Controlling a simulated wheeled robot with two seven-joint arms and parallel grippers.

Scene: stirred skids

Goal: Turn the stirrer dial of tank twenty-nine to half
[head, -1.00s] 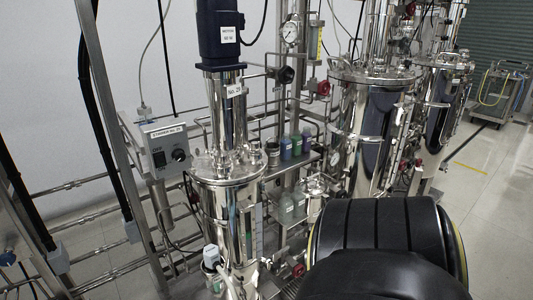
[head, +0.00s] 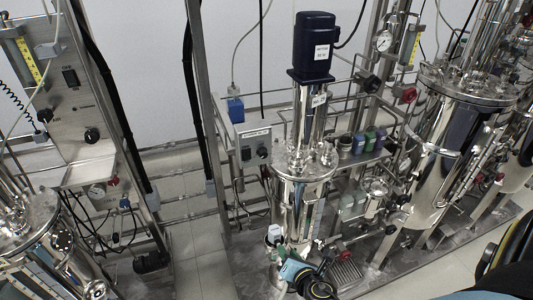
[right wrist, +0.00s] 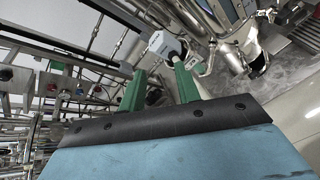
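The grey stirrer box (head: 247,150) is mounted on a steel post left of the slim steel tank (head: 297,205). Its black dial (head: 262,152) is on the front face; its pointer setting is too small to read. A label (head: 254,132) sits above the dial, with writing too small to read surely. My right gripper (head: 282,249) is low in front of the tank, well below the dial and apart from it. In the right wrist view its two green fingers (right wrist: 157,82) stand apart with nothing between them. My left gripper is not in view.
A pale-capped fitting (head: 275,233) is close to my right gripper; a pale housing (right wrist: 166,45) shows beyond the fingers. A blue motor (head: 315,47) tops the tank. Another control panel (head: 75,90) is at left.

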